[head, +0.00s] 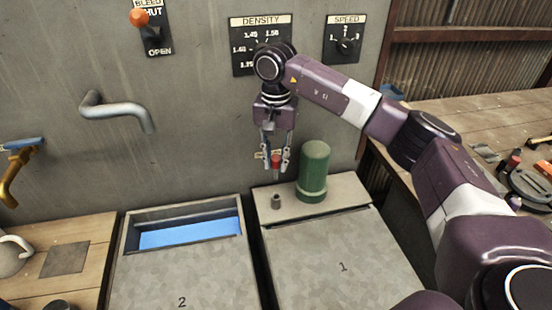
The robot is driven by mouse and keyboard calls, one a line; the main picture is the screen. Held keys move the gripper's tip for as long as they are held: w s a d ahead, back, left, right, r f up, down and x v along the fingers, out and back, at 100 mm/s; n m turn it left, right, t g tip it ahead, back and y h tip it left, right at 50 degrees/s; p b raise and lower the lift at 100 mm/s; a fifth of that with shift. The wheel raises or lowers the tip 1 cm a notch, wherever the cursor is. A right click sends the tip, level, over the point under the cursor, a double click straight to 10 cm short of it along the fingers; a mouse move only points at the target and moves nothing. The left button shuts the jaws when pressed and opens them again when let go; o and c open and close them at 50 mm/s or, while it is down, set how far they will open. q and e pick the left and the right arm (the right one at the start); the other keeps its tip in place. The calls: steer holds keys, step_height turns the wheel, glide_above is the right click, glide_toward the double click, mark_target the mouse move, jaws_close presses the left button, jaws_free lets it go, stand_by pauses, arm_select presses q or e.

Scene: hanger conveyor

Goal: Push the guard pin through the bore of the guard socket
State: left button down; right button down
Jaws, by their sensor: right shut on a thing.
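My right gripper (273,166) points down in front of the grey wall panel, above the ledge at the back of tank 1. It is shut on a small red-headed piece, which looks like the guard pin (275,160); its lower end hangs between the fingertips. A short dark grey upright cylinder with an open top, which looks like the guard socket (276,202), stands on the ledge just below the gripper. The pin appears above the socket and apart from it; the exact alignment cannot be told. My left gripper is not in view.
A green domed cylinder (313,171) stands on the ledge close right of the socket. Tank 2 (182,277) has an opening with blue inside. A grey pipe handle (118,110) sticks out from the wall. A wooden bench (480,117) with tools lies at right.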

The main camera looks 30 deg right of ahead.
mark_target(276, 176)
step_height(276, 176, down, 4)
steer(key=shift+r+b, duration=0.2)
steer(key=shift+b, duration=0.75)
steer(key=shift+f+b, duration=0.5)
steer(key=shift+f, duration=0.25)
steer(key=shift+f+b, duration=0.4)
steer(key=shift+f, duration=0.05)
steer(key=shift+f+b, duration=1.7)
steer(key=shift+f, duration=0.85)
stand_by(1.8)
steer(key=c, duration=2)
jaws_free()
steer(key=shift+o, duration=0.3)
steer(key=o, duration=0.6)
steer(key=shift+c, duration=0.2)
